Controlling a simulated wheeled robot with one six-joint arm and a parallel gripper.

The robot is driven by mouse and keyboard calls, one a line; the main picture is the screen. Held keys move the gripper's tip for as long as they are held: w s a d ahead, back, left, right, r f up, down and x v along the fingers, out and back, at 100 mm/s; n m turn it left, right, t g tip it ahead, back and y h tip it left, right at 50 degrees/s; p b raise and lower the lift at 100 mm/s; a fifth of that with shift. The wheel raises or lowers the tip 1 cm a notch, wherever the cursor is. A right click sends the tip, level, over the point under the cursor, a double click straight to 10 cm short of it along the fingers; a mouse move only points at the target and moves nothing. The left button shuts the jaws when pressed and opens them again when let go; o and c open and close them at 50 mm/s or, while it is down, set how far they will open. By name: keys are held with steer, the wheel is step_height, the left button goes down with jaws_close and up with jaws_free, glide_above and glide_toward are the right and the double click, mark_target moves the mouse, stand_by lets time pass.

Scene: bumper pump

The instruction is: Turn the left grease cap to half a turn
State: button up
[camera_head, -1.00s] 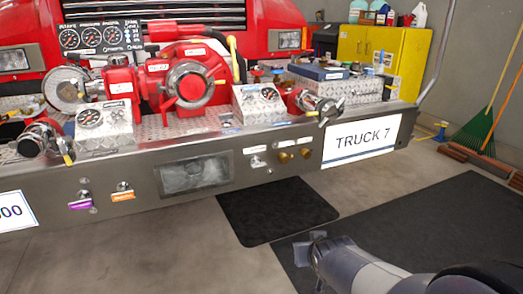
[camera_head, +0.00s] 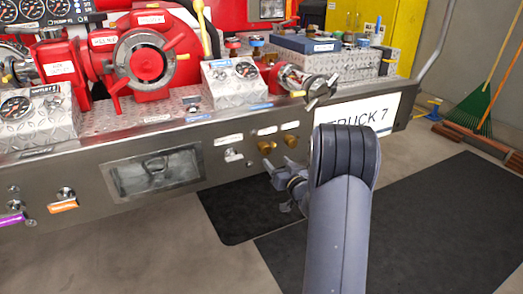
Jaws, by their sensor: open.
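Two brass grease caps stick out of the front face of the steel bumper (camera_head: 215,165). The left grease cap (camera_head: 266,147) sits under a small white label, and the right grease cap (camera_head: 290,140) is just beside it. My gripper (camera_head: 279,166) is open, in front of the bumper and just below the two caps in the picture. Its fingers point towards the bumper and look empty. From this angle I cannot tell how far the fingers are from the left cap. My forearm hides part of the bumper to the right.
A silver knob (camera_head: 233,155) sits left of the caps. The TRUCK 7 plate (camera_head: 385,118) is partly behind my arm. The red pump (camera_head: 145,55), gauge boxes and a hose fitting (camera_head: 308,82) stand on the bumper top. Floor with black mats is clear in front.

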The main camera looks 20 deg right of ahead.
mark_target(267, 151)
steer(key=w+b, duration=0.2)
steer(key=w, duration=0.7)
steer(key=shift+w+a, duration=0.1)
steer(key=shift+w, duration=0.15)
steer(key=c, duration=1)
steer(key=shift+r+m+p, duration=0.25)
steer(key=shift+m+p, duration=0.35)
steer(key=shift+p, duration=0.4)
steer(key=shift+m+p, duration=0.7)
steer(key=shift+p, duration=0.1)
steer(key=shift+f+m, duration=0.25)
steer(key=shift+m, duration=0.15)
steer(key=o, duration=1)
